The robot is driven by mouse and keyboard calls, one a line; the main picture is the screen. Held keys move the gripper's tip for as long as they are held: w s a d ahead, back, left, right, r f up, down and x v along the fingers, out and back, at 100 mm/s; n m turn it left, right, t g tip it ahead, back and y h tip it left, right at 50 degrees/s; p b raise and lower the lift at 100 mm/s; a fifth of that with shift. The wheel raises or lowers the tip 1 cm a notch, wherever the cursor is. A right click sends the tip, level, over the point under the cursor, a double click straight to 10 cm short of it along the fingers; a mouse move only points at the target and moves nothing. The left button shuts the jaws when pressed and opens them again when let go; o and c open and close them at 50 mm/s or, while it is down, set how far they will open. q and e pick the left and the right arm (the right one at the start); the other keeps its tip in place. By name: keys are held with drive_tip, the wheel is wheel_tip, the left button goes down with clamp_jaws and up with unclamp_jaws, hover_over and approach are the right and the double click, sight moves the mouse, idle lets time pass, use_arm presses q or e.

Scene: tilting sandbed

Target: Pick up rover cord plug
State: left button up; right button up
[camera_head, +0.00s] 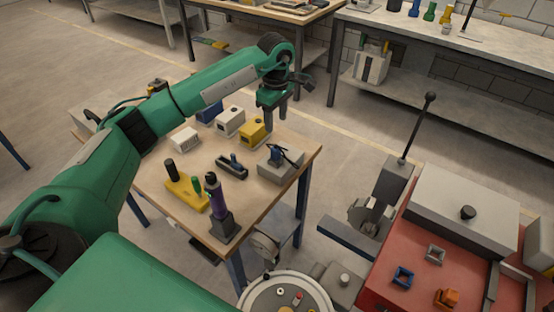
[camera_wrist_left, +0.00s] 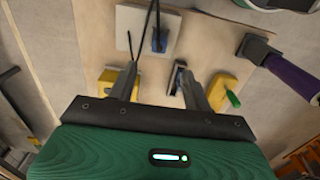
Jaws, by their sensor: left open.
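A blue plug with a black cord (camera_head: 278,154), likely the rover cord plug, sits on a grey block (camera_head: 271,172) at the right side of the wooden table. In the left wrist view the blue plug (camera_wrist_left: 159,40) stands on the pale block (camera_wrist_left: 131,22), with the dark cord beside it. My left gripper (camera_head: 275,112) is open and empty above the table's far right part, apart from the plug. In the left wrist view its two fingers (camera_wrist_left: 158,80) point toward the plug and block, with the plug beyond their tips. My right gripper is not in view.
A yellow block (camera_head: 252,131), white boxes (camera_head: 229,121), a black tray (camera_head: 231,167), a yellow stand (camera_head: 186,193) and a purple-handled tool (camera_head: 217,198) crowd the wooden table (camera_head: 165,222). A red bench (camera_head: 420,240) stands to the right, beyond a floor gap.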

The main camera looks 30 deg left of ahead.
sight(277, 152)
use_arm(q)
wheel_tip(277, 152, down, 8)
drive_tip(key=shift+f+p, duration=0.25)
drive_tip(key=shift+p, duration=0.75)
wheel_tip(277, 152, down, 5)
drive_tip(key=shift+d+r+p, duration=0.1)
drive_tip(key=shift+p, duration=1.1)
drive_tip(key=shift+f, duration=0.25)
clamp_jaws()
drive_tip(key=shift+r, duration=0.1)
